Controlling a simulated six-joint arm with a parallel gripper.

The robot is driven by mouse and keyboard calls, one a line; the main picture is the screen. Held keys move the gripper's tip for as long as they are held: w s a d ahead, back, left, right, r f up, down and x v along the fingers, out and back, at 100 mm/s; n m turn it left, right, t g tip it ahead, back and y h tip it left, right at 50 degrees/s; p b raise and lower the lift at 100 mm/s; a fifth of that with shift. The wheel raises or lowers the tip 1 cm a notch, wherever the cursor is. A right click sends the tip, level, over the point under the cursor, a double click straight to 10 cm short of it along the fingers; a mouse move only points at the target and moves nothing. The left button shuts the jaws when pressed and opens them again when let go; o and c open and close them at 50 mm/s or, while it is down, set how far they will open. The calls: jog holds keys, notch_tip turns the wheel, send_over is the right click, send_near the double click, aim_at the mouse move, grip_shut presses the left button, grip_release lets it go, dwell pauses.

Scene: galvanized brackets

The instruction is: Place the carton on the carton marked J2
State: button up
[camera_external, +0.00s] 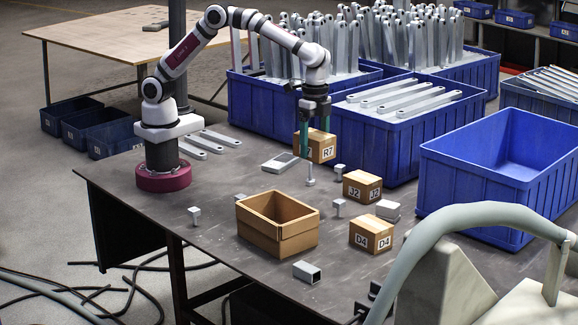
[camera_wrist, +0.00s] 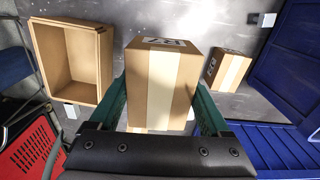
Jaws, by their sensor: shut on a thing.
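My gripper (camera_external: 317,143) is shut on the carton marked R7 (camera_external: 321,149) and holds it above the table, beside the blue bins. In the wrist view the held carton (camera_wrist: 160,88) sits between the green fingers of my gripper (camera_wrist: 160,110). The carton marked J2 (camera_external: 362,187) stands on the table, to the right of and lower in the picture than the held carton. A closed carton with a partly seen label, seemingly J2, also shows in the wrist view (camera_wrist: 228,70), right of the held carton and apart from it.
A carton marked D4 (camera_external: 371,235) and an open empty box (camera_external: 278,232) stand nearer the front. Blue bins (camera_external: 385,138) border the table's back and right.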

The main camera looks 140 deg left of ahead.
jog(key=w+a, duration=0.1)
jog(key=a, duration=0.5)
send_over(355, 174)
notch_tip(355, 174, down, 5)
jog(key=shift+s+f, duration=0.1)
notch_tip(355, 174, down, 4)
jog(key=shift+f, duration=0.1)
jog(key=shift+f, duration=0.1)
jog(key=o, duration=1.4)
